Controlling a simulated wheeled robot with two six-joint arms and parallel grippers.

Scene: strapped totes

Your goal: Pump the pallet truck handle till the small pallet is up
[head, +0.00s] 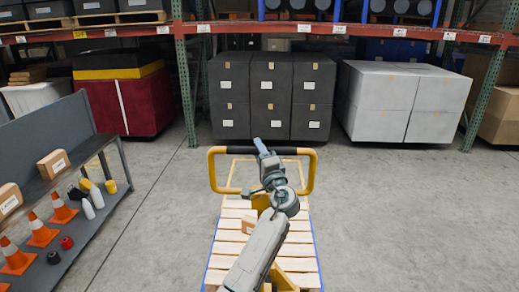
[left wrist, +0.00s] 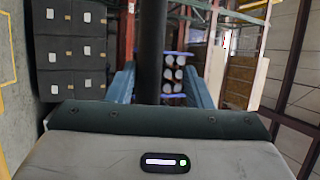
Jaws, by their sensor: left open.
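The pallet truck's yellow loop handle (head: 312,178) stands upright in the middle of the head view, with a dark grip bar (head: 290,151) along its top. The small pallet (head: 300,250), of pale slats, lies below it, partly hidden by my left arm; its height off the floor is hard to tell. My left gripper (head: 261,146) is at the middle of the grip bar. In the left wrist view its two blue fingers (left wrist: 162,86) are apart, with the dark bar (left wrist: 151,45) upright between them. Contact cannot be told. My right gripper is out of view.
A grey shelf unit (head: 80,235) with cones (head: 41,232) and cartons stands left. Behind are racks with dark boxes (head: 270,95), a red bin (head: 125,105) and grey boxes (head: 400,100). Floor at right is clear.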

